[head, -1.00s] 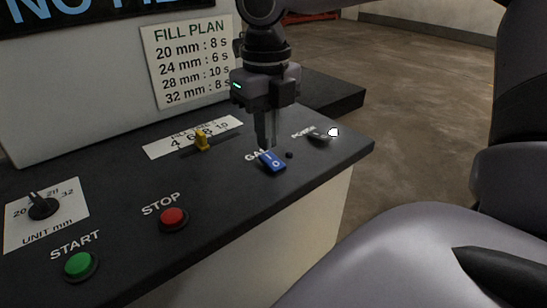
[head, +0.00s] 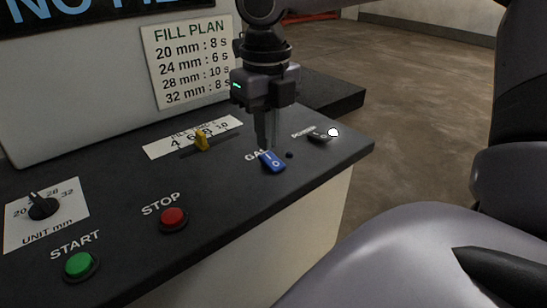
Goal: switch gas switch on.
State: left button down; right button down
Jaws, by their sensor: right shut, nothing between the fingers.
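The gas switch (head: 272,162) is a blue rocker marked I and O on the dark panel, right of centre in the head view. The "GAS" label beside it is partly covered by my gripper. My right gripper (head: 267,146) points straight down, shut and empty, with its fingertips at the upper end of the rocker, by the I mark. The fingertips look to be touching or just above the switch; I cannot tell which. My left gripper is not in view.
The dark power switch (head: 319,136) with a white lamp lies right of the gas switch. A yellow slider (head: 201,140) is to the left. A red stop button (head: 173,218), a green start button (head: 81,265) and a unit knob (head: 43,207) are nearer the front left.

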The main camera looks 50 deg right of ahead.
aim_at(268, 156)
dwell(0.3)
jog(key=shift+f+b, duration=1)
jog(key=shift+f, duration=0.05)
dwell(0.5)
jog(key=shift+r, duration=0.15)
jog(key=shift+r+p, duration=2.45)
jog(key=shift+r, duration=1)
jog(key=shift+f, duration=0.1)
